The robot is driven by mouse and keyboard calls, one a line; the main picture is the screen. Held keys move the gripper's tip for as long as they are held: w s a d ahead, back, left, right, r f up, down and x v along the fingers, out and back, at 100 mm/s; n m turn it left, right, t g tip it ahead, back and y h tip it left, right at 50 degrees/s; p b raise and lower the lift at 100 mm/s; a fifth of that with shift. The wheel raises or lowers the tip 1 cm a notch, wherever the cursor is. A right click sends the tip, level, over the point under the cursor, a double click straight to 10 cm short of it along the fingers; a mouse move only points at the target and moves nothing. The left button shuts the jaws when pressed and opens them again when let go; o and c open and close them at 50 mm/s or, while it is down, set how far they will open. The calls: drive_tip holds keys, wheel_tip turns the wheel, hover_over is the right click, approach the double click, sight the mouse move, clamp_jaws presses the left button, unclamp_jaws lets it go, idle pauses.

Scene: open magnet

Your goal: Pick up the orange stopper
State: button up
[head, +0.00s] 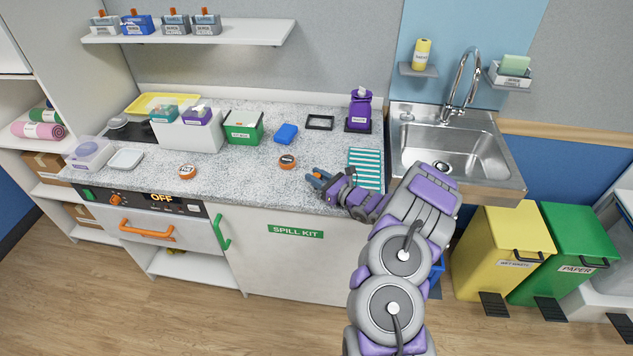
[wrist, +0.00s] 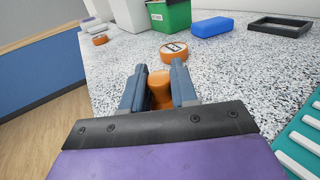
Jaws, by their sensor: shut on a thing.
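The orange stopper (wrist: 160,88) sits between the two blue-grey fingers of my gripper (wrist: 158,84) in the wrist view. The fingers touch it on both sides, and its lower part is hidden behind my gripper's dark front edge. In the head view my gripper (head: 317,180) is low at the front edge of the speckled counter (head: 240,165), left of the teal rack.
A round orange item with a label (head: 287,162) lies just beyond my gripper, and a similar one (head: 187,172) lies further left. A teal-and-white striped rack (head: 366,168) is close on the right. A blue block (head: 286,133), a green box (head: 243,126) and a black frame (head: 320,122) stand behind.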

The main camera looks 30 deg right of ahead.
clamp_jaws()
drive_tip(key=shift+r, duration=0.1)
